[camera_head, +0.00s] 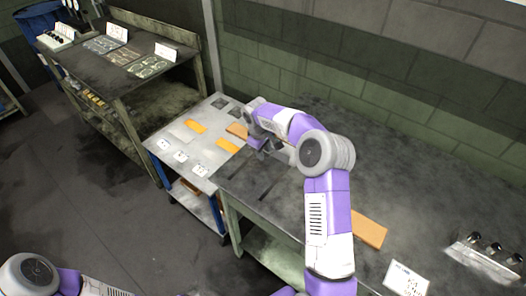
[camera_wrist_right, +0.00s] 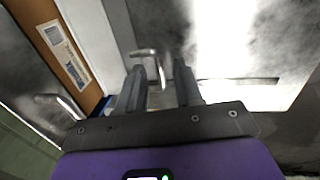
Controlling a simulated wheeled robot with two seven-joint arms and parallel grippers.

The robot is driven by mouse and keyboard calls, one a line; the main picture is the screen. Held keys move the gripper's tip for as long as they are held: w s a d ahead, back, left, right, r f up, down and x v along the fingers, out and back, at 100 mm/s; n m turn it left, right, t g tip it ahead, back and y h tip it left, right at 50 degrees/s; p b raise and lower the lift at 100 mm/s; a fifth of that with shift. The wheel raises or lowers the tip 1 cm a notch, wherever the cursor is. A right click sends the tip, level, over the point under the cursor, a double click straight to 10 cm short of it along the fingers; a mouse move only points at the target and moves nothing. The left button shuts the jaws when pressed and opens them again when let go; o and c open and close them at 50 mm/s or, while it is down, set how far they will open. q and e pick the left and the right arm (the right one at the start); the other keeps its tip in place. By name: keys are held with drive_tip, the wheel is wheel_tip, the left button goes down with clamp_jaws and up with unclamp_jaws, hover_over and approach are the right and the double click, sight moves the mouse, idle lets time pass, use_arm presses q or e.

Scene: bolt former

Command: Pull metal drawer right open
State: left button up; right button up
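My right gripper (camera_wrist_right: 159,68) has its two dark fingers spread apart. A curved metal handle (camera_wrist_right: 150,58) sits in the gap at the fingertips in the right wrist view; I cannot tell whether a finger touches it. The handle is on a pale grey metal face, which I take for the drawer front (camera_wrist_right: 225,40). In the head view my right gripper (camera_head: 262,146) is small, over the far left end of the grey workbench (camera_head: 300,190), partly hidden by my wrist. The drawer is not clearly visible there. My left arm shows at the lower left; its gripper is out of frame.
A second metal handle (camera_wrist_right: 60,103) shows at the left of the wrist view, near a labelled orange-brown strip (camera_wrist_right: 65,50). A low trolley (camera_head: 165,133) with orange blocks adjoins the workbench. An orange block (camera_head: 369,230) and white card (camera_head: 406,279) lie on the bench.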

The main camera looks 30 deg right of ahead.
drive_tip(key=shift+c, duration=0.5)
clamp_jaws()
idle(0.9)
